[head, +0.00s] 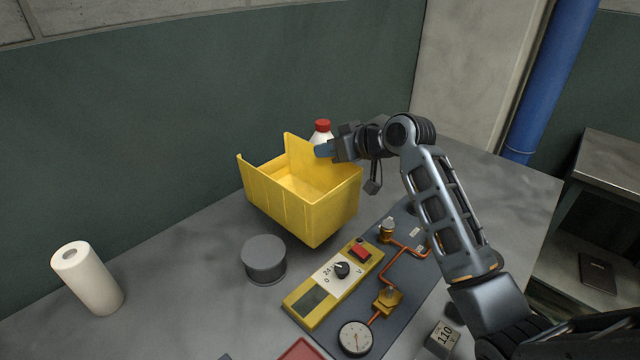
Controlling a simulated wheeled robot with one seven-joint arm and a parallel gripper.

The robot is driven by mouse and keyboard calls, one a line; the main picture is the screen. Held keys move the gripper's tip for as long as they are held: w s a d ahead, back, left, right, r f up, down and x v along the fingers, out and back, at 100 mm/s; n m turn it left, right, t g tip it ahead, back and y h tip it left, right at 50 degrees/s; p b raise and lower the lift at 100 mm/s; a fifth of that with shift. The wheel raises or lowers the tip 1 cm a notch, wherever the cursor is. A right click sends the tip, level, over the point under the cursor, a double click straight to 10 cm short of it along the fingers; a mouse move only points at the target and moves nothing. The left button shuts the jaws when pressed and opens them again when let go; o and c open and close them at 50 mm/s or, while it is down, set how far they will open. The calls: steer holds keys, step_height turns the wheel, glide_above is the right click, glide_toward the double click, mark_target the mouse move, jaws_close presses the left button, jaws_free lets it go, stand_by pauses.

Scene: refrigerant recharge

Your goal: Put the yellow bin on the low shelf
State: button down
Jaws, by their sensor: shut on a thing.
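The yellow bin (318,212) is an open-topped box with a low, cut-down side toward the left. It is at the back of the grey table and looks slightly tilted, with a shadow under its near corner; I cannot tell for sure whether it is clear of the table. My gripper (324,150) is shut on the bin's upper right rim. The fingertips partly overlap the wall. A low shelf (565,270) shows at the right, under a grey top, beyond the table's right edge.
A white bottle with a red cap (322,127) stands behind the bin. A dark cylinder (264,260), a yellow meter (332,284), copper piping on a mat (425,262) and a gauge (355,338) are in front. A paper roll (88,279) stands left. A dark flat object (597,272) lies on the shelf. A blue pipe (552,75) rises behind.

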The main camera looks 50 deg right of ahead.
mark_target(314, 173)
step_height(314, 173, down, 6)
steer(key=b, duration=0.4)
steer(key=shift+f, duration=0.15)
steer(key=c, duration=1.7)
jaws_free()
steer(key=o, duration=0.4)
steer(key=shift+o, duration=0.2)
